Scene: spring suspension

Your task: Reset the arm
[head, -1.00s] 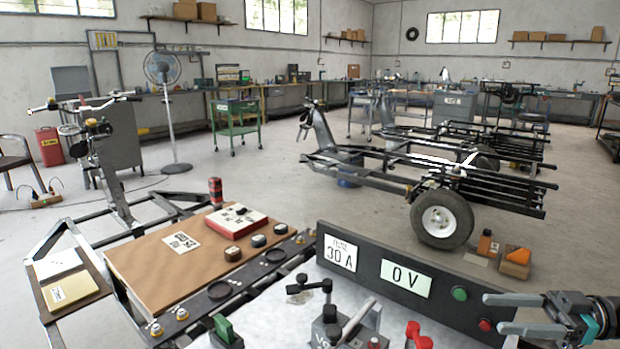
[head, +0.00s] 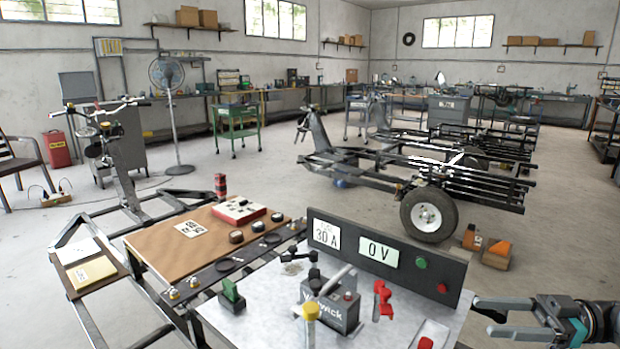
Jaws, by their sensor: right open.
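My right gripper (head: 488,310) is at the lower right of the head view, its two grey fingers spread apart and pointing left with nothing between them. It is beside the right edge of the grey bench top (head: 262,316), near the dark panel (head: 335,252). The panel carries a "30 A" label, a "0 V" display, a green button (head: 421,263) and a red button (head: 442,288). My left gripper is not in view.
A grey vise-like block (head: 335,312), a red clamp (head: 382,300), a yellow-topped post (head: 311,312) and a green switch (head: 231,292) stand on the bench. A brown board (head: 165,250) lies left.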

